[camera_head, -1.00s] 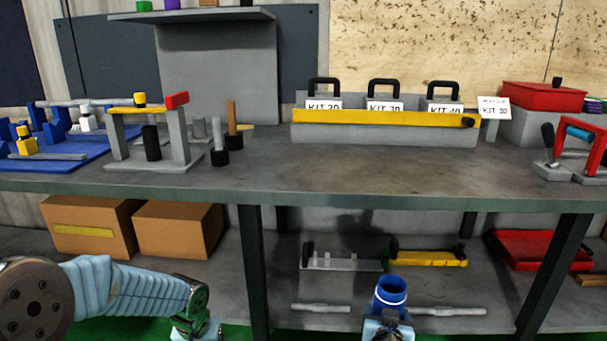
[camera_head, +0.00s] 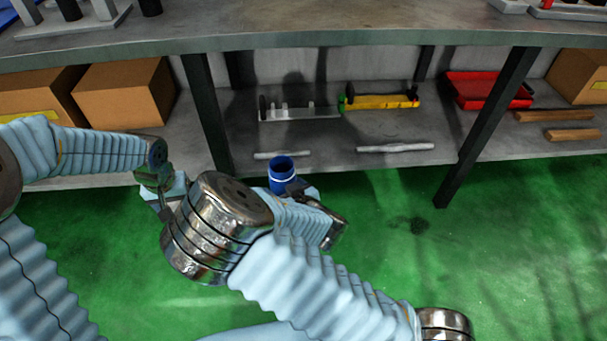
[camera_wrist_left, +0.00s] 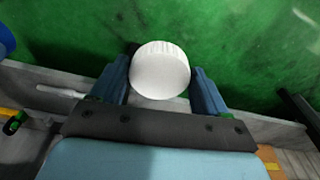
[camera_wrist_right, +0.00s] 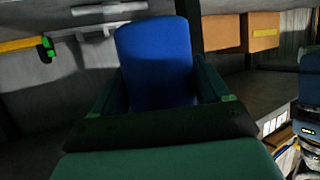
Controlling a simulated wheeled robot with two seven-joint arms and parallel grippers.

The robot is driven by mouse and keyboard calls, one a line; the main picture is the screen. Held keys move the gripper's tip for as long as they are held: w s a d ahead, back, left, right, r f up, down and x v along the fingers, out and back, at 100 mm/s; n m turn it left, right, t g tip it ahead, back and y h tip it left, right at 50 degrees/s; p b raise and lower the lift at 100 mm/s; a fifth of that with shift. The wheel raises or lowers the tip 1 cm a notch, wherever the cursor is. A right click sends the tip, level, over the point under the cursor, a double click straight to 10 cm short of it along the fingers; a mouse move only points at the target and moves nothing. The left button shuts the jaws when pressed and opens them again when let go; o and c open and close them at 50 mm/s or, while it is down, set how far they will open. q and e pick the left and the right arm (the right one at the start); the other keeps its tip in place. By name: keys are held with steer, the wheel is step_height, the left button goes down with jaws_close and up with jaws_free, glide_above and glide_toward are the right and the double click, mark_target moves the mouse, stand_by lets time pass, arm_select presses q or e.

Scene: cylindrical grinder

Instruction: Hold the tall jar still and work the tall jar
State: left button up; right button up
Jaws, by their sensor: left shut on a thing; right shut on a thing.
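The tall jar (camera_head: 282,176) is blue, upright and open at the top in the head view. My right gripper (camera_wrist_right: 157,92) is shut on its side, and the blue wall (camera_wrist_right: 155,50) fills the space between its fingers in the right wrist view. My left gripper (camera_wrist_left: 160,80) is shut on a round white lid-like piece (camera_wrist_left: 160,66), apart from the jar. A blue edge (camera_wrist_left: 4,42) at the left of the left wrist view looks like the jar. The left fingertips and white piece are hidden behind my right arm in the head view.
The workbench (camera_head: 330,38) runs across the top, with a lower shelf (camera_head: 330,145) behind the jar. Cardboard boxes (camera_head: 125,92), a yellow fixture (camera_head: 382,101) and a red tray (camera_head: 485,90) sit on that shelf. A bench leg (camera_head: 209,115) stands left of the jar. Green floor is clear at right.

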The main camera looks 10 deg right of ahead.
stand_by(0.3)
arm_select(q)
steer(key=w+d+r+n, duration=0.35)
steer(key=d+r, duration=0.25)
steer(key=d, duration=0.5)
step_height(320, 180, up, 8)
steer(key=n, duration=0.2)
glide_above(283, 184)
steer(key=w, duration=0.3)
steer(key=shift+w+a+f+y, duration=0.15)
steer(key=shift+a+y, duration=0.15)
steer(key=shift+a, duration=0.2)
steer(key=shift+f, duration=0.1)
steer(key=shift+f, duration=1.95)
